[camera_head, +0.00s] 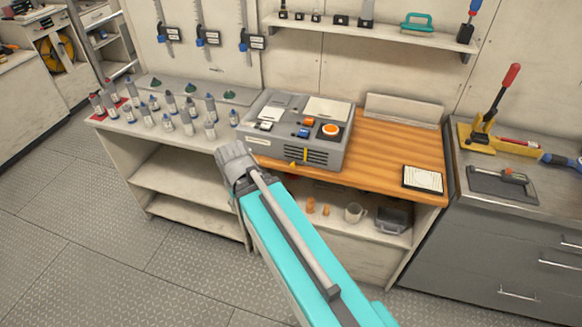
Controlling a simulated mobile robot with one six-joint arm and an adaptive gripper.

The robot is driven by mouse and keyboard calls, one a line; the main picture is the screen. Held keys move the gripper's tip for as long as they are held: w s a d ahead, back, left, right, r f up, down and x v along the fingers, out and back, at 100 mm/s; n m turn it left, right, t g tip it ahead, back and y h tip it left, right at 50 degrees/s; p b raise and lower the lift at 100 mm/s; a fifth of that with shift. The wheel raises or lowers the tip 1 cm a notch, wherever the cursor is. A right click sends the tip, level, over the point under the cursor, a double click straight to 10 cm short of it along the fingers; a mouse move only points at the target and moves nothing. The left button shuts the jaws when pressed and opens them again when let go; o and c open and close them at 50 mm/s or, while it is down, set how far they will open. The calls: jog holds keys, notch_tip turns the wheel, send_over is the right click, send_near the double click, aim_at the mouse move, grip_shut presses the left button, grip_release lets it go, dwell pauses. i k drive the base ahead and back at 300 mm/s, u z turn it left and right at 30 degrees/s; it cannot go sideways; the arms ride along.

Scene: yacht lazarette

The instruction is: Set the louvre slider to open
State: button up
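A grey control box (345,146) stands on the wooden bench top. On its front face is a dark slatted louvre (317,158) with a small yellow slider (305,154) standing near the middle of the slats. The slider's markings are too small to read, so I cannot tell which setting it is at. My teal arm link reaches up from the bottom right and ends in a grey joint just left of and in front of the box. My gripper is not visible in this view.
The box top carries an orange round knob (331,130) and blue and orange switches. Several small bottles (190,106) stand on the left bench. A framed card (423,178) lies at right. A mug (354,212) sits on the shelf below. The floor at left is clear.

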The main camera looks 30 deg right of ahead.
aim_at(293, 165)
jog(key=z, duration=0.05)
jog(key=k, duration=1)
jog(key=z, duration=0.85)
jog(key=i, duration=0.55)
